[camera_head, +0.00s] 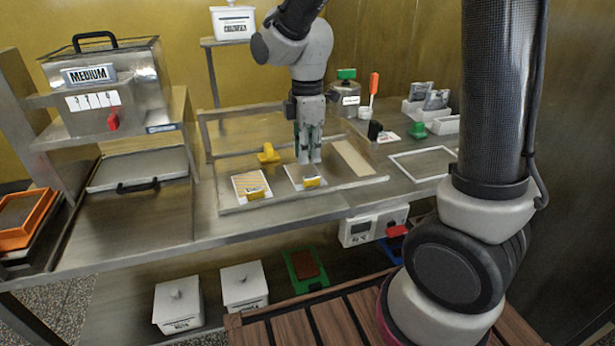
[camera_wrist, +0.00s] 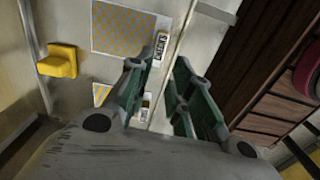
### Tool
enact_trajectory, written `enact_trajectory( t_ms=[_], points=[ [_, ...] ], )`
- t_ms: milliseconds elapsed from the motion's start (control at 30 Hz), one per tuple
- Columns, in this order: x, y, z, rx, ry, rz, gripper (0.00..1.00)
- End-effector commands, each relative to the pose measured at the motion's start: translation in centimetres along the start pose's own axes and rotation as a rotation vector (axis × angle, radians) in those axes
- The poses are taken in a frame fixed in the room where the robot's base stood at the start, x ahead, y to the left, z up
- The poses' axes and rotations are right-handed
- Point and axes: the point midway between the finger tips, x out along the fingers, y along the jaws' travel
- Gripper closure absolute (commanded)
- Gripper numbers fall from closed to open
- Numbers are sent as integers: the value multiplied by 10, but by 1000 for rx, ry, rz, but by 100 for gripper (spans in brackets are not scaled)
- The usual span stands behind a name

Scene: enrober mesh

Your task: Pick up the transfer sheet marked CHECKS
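The transfer sheet marked CHECKS (camera_wrist: 120,30) shows in the wrist view as a pale sheet with a yellow and grey checked pattern. Its label (camera_wrist: 160,46) stands at the sheet's edge, just beyond my fingertips. In the head view the sheet (camera_head: 296,170) lies on a low metal tray (camera_head: 232,208), partly hidden by my fingers. My gripper (camera_wrist: 159,66) is open and empty, with its fingers apart on either side of the label's line. In the head view my gripper (camera_head: 308,160) points down over this sheet. I cannot tell whether it touches.
A yellow-striped sheet (camera_head: 246,184) lies to the left on the same tray, partly hidden in the wrist view (camera_wrist: 101,92). A yellow knob (camera_head: 268,154) stands behind the sheets. A pale strip (camera_head: 353,157) lies to the right. A MEDIUM machine (camera_head: 105,75) stands at left.

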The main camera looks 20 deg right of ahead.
Motion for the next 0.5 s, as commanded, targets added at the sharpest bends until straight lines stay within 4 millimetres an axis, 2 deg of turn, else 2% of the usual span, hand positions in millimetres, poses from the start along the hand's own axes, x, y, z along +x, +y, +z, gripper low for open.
enact_trajectory(
  t_ms=[167,500],
  points=[
    [9,0,0,-44,0,0,79],
    [56,2,-4,-43,-1,-2,79]
  ],
)
